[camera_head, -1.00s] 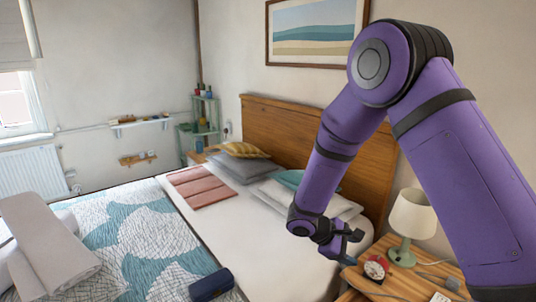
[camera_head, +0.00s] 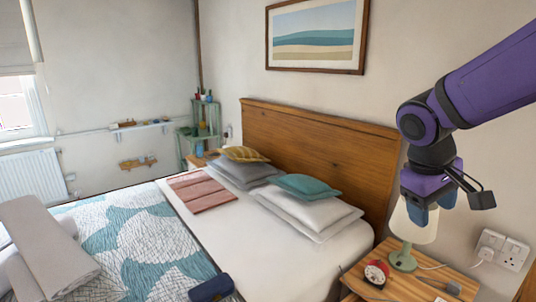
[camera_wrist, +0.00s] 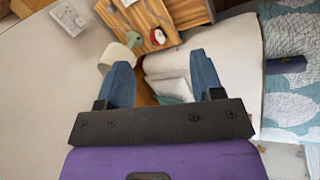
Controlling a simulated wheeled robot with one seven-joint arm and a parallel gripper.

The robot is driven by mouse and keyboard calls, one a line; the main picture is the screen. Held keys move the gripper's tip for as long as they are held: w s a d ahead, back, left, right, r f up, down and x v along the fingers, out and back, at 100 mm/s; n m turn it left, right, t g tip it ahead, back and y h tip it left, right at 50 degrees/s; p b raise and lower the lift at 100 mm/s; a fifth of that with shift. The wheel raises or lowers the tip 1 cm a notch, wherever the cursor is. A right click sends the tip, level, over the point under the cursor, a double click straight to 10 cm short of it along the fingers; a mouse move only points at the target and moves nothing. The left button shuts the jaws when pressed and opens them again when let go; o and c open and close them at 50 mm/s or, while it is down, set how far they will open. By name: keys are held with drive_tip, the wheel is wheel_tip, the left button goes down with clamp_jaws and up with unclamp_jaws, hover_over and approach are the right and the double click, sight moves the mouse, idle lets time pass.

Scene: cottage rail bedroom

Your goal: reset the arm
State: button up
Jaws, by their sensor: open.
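My purple arm reaches in from the upper right in the head view. My gripper (camera_head: 428,212) points down there, just in front of the lamp (camera_head: 403,258) and above the nightstand (camera_head: 440,280). In the wrist view my gripper (camera_wrist: 163,80) shows two blue fingers spread well apart. Nothing is between them that I can see as held; the pillows (camera_wrist: 170,80) and nightstand (camera_wrist: 180,12) lie beyond them. The gripper hides part of the lampshade in the head view.
A red alarm clock (camera_head: 376,272) stands on the nightstand. The bed (camera_head: 290,262) fills the middle, with a dark blue case (camera_head: 211,287) and a folded grey blanket (camera_head: 45,250). A wooden headboard (camera_head: 310,155) and wall sockets (camera_head: 502,250) are nearby. The air above the bed is free.

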drive_tip(key=s+r+m+t+y, duration=0.1)
drive_tip(key=s+r+t, duration=0.1)
drive_tip(key=s, duration=0.4)
drive_tip(key=s+r+m+t+y, duration=0.2)
drive_tip(key=s+r, duration=0.2)
drive_tip(key=s, duration=0.3)
drive_tip(key=shift+r+m+y, duration=0.3)
